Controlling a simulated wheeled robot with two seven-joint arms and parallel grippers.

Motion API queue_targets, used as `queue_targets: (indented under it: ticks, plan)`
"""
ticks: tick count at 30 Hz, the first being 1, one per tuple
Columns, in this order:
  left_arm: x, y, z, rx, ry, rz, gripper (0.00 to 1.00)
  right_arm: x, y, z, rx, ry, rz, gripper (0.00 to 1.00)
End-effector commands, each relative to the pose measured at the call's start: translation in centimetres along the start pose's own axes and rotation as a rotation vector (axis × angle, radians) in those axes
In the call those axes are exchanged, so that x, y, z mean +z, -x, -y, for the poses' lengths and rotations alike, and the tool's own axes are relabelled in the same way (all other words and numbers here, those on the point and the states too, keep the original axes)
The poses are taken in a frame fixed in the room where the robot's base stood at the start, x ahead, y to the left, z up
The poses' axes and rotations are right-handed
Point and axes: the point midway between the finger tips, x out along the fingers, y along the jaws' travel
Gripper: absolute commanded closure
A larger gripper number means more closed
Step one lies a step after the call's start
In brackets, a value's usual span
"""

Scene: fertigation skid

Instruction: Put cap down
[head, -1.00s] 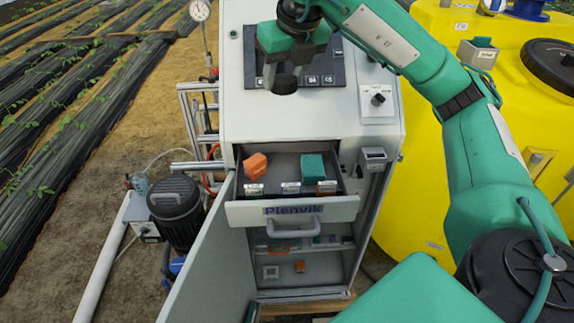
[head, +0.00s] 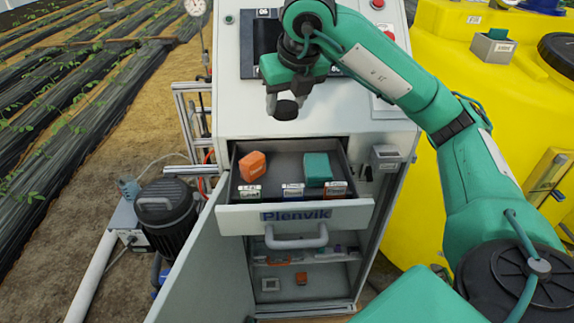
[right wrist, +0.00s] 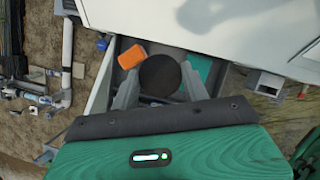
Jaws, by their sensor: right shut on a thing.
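A round black cap (head: 286,110) is held between the fingers of my right gripper (head: 284,98). It also shows in the right wrist view (right wrist: 160,74), gripped between the two grey fingers (right wrist: 158,88). The gripper hangs above the back edge of an open grey drawer (head: 282,165), in front of the cabinet's sloped top. The cap is clear of the drawer floor. My left gripper is not in either view.
In the drawer, an orange block (head: 252,165) lies at the left and a teal block (head: 318,168) at the right; small labelled cards stand along its front. Free floor lies between the blocks. An open cabinet door (head: 205,270) stands below left. A yellow tank (head: 480,120) is at right.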

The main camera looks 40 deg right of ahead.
Motion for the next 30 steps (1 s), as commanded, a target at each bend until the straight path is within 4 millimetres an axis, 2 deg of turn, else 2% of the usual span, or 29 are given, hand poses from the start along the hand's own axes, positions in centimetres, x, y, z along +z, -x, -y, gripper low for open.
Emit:
queue_targets:
  ticks: [1, 8, 18, 30]
  plan:
    - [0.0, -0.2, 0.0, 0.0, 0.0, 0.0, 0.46, -0.4, -0.9, 0.0, 0.001, 0.001, -0.005, 0.76]
    - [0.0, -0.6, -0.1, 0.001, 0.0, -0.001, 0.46, -1.7, -4.0, 0.0, 0.0, 0.0, -0.004, 0.76]
    - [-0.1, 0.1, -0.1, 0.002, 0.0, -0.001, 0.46, -4.0, -9.2, 0.1, -0.001, 0.0, -0.004, 0.76]
    - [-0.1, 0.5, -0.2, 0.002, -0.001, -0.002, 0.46, -5.1, -12.2, 0.1, -0.002, 0.0, -0.004, 0.76]
